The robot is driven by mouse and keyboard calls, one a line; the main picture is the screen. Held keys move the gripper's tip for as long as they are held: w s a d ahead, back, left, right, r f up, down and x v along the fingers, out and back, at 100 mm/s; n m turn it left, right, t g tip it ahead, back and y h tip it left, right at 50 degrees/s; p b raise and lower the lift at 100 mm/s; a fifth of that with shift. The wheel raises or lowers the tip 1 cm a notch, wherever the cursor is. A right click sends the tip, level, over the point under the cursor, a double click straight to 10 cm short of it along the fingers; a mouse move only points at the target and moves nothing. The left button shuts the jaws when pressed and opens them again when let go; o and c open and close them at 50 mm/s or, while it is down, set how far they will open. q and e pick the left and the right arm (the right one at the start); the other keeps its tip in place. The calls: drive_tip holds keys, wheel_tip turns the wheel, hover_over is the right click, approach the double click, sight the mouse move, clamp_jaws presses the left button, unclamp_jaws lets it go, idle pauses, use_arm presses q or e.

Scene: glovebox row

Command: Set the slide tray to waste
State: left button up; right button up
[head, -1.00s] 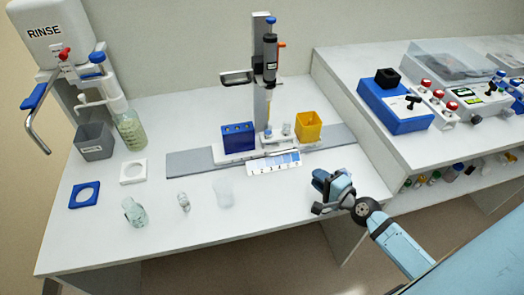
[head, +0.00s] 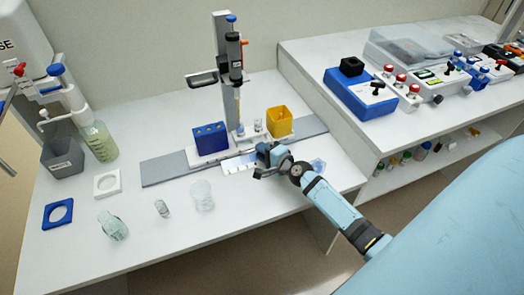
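The slide tray (head: 204,162) is a white carriage on a grey rail, with a pale numbered strip (head: 236,165) at its front. It carries a blue rack (head: 210,138), a small clear vial (head: 257,125) and a yellow bin (head: 279,121), likely the waste. An upright pipette (head: 235,62) on a stand has its tip between the blue rack and the yellow bin. My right gripper (head: 260,163) is at the tray's front, below the yellow bin, hiding the strip's right end. I cannot tell whether it touches the tray or is open. My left gripper is out of view.
A clear beaker (head: 203,196), small vial (head: 162,208) and glass bottle (head: 113,226) stand in front of the rail. White (head: 107,186) and blue (head: 58,213) ring holders lie left. A blue device (head: 361,95) stands on the right bench. The table's front strip is clear.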

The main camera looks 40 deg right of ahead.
drive_tip(key=shift+w, duration=0.1)
clamp_jaws()
drive_tip(key=shift+a, duration=0.35)
drive_tip(key=a+p, duration=0.1)
drive_tip(key=a, duration=0.2)
drive_tip(key=w+a+p, duration=0.1)
drive_tip(key=a, duration=0.1)
drive_tip(key=w+a+p, duration=0.1)
drive_tip(key=a, duration=0.2)
drive_tip(key=shift+w+a, duration=0.1)
drive_tip(key=shift+a, duration=0.5)
unclamp_jaws()
drive_tip(key=shift+d, duration=0.1)
